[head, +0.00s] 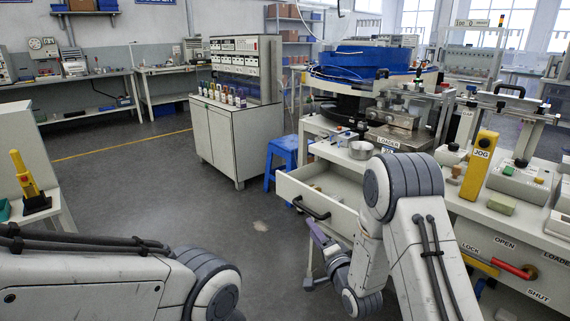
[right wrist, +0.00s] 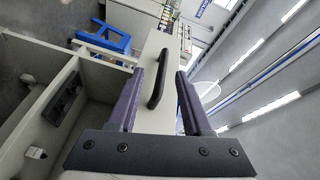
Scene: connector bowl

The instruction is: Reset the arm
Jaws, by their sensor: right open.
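My right gripper (head: 317,232) is open and empty, low in front of the pulled-out drawer (head: 341,214). In the right wrist view its two purple fingers (right wrist: 170,72) stand apart. The black drawer handle (right wrist: 163,80) appears between them; I cannot tell how far ahead of the fingertips it lies. The handle also shows in the head view (head: 311,208), close to the gripper. My left arm lies across the lower left of the head view; its gripper is out of view.
A metal bowl (head: 361,150) stands on the bench above the drawer. The drawer holds a dark block (right wrist: 65,98) and small pale pieces. A blue stool (head: 283,160) stands left of the drawer. A yellow JOG post (head: 479,166) stands at right. The floor at left is clear.

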